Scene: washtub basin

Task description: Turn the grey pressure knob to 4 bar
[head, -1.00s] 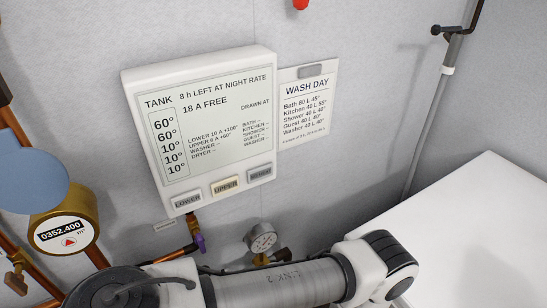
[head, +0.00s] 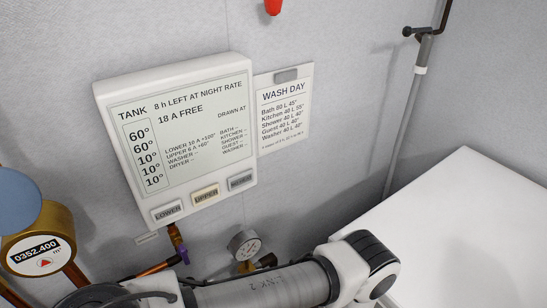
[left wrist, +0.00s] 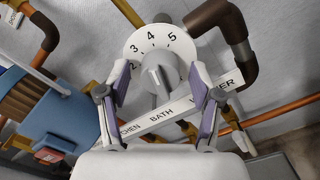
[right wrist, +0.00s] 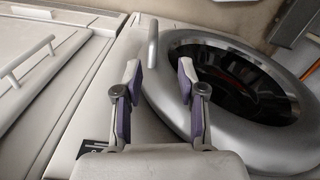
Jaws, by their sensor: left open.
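The grey knob (left wrist: 160,73) sits on a round white dial plate (left wrist: 139,46) printed with the numbers 2, 3, 4 and 5, in the left wrist view. I cannot tell for sure which number the knob points to. My left gripper (left wrist: 158,80) is open, with one finger on each side of the knob. Contact with the knob cannot be made out. The head view does not show the knob or either gripper. My right gripper (right wrist: 157,76) is open and empty in the right wrist view, in front of a round machine door (right wrist: 230,85).
A white label strip (left wrist: 160,113) and copper pipes (left wrist: 275,112) lie close to the knob. A blue box (left wrist: 45,105) stands left of it.

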